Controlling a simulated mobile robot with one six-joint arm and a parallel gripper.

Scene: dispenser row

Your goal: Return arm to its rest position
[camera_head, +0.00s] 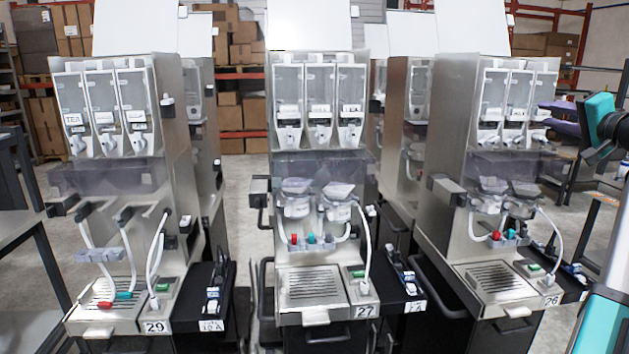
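Parts of my arm, teal and black, show at the right edge. My gripper itself does not show, so I cannot see its fingers or whether it holds anything. Three dispensers stand in a row: number 29 (165,95) at left, number 27 (320,255) in the middle and number 26 (455,120) at right. My visible arm parts appear in front of and to the right of dispenser 26. I cannot tell whether any part touches something.
On dispenser 29, a red piece (105,304) and a teal piece (124,295) lie at the drip tray. Black side shelves (217,320) hold small items. A grey table (18,225) stands at far left. Floor (243,190) shows between the machines.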

